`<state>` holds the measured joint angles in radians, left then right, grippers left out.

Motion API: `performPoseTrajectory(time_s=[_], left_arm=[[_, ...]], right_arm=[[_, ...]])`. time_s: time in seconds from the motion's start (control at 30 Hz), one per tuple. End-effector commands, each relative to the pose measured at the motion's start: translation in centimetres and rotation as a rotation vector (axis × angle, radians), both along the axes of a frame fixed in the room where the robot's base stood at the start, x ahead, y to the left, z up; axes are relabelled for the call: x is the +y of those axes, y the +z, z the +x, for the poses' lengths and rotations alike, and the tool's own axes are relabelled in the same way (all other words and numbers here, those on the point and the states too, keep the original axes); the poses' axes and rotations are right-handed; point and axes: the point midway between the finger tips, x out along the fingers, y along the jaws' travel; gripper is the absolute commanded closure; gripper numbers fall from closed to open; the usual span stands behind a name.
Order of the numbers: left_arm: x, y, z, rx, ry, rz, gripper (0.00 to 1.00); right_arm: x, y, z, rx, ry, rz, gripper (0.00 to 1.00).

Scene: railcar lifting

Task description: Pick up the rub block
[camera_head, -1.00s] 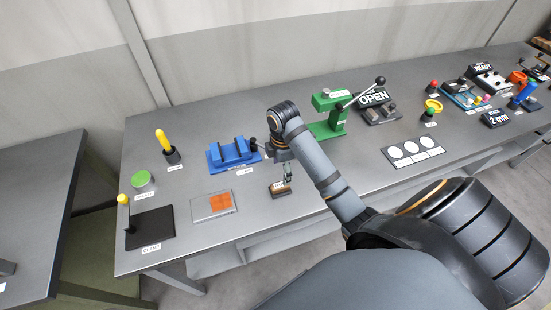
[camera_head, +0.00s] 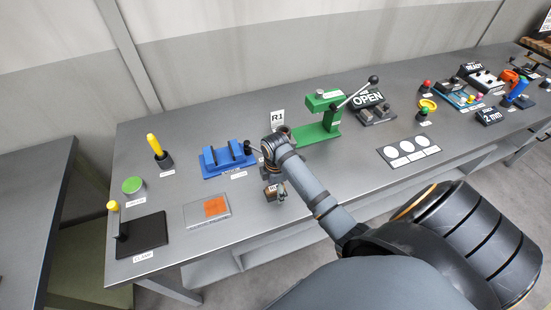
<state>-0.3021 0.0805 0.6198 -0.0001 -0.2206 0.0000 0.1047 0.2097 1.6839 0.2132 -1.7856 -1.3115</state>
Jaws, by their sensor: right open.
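A small brown block (camera_head: 270,193), which looks like the rub block, is on the grey table near its front edge, in the middle of the head view. My right gripper (camera_head: 281,195) points down at it, open, with its fingers at the block's right side. The wrist hides part of the block, and I cannot tell whether the fingers touch it. My left gripper is not in view.
A blue vise-like fixture (camera_head: 228,158) stands behind and left of the block. A green press (camera_head: 318,132) with a lever stands behind right. A clear plate with an orange patch (camera_head: 216,207) lies to the left. The table (camera_head: 340,178) is bare right of the gripper.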

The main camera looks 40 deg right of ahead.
Motion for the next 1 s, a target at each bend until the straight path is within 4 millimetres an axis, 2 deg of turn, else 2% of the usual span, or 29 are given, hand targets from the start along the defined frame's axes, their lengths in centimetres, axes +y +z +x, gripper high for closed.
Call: performPoseTrajectory(time_s=[0.07, 0.5, 0.83, 1.0], left_arm=[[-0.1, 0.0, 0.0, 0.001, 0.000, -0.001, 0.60], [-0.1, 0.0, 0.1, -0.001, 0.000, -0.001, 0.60], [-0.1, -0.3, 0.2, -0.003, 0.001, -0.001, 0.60], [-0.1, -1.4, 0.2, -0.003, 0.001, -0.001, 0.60]], right_arm=[[0.0, 0.0, 0.0, 0.000, 0.000, 0.000, 0.26], [0.0, 0.0, 0.0, 0.001, 0.000, 0.000, 0.86], [0.0, 0.3, 0.0, -0.001, 0.000, -0.001, 0.88], [0.0, 2.2, 0.2, -0.006, 0.001, 0.000, 0.88]])
